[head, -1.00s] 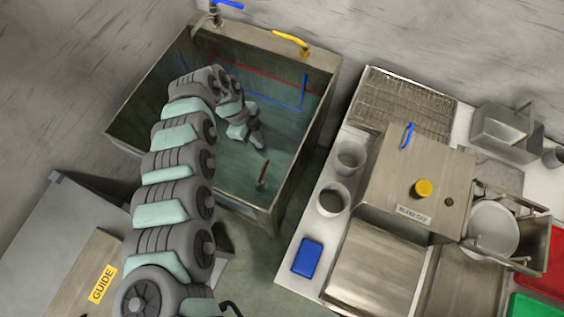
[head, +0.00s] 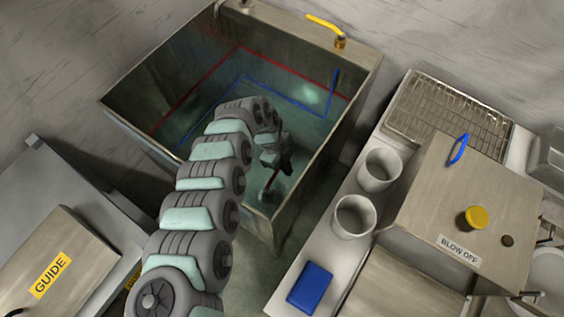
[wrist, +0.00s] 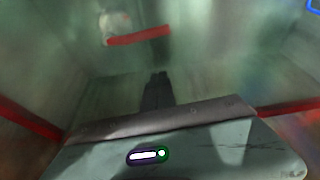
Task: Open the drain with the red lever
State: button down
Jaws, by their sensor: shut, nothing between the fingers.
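The drain opening is not clearly visible.
The tank walls surround my gripper, marked with a red line and a blue line. A yellow-handled valve (head: 325,24) is on the back rim. Right of the tank is a counter with metal cups (head: 379,170), a blue block (head: 310,287) and a steel box (head: 440,190).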

aim_at(273, 178)
jog(key=f+b, duration=0.1)
jog(key=w+a+f+b, duration=0.1)
jog(key=f, duration=0.1)
jog(key=a+f+b, duration=0.1)
jog(key=shift+w+a+f, duration=0.15)
jog(key=shift+w+a, duration=0.05)
jog(key=shift+w, duration=0.05)
jog(key=shift+a, duration=0.1)
jog(key=shift+w+a+n+p, duration=0.1)
jog(key=shift+n+p, duration=0.2)
jog(key=shift+p, duration=0.35)
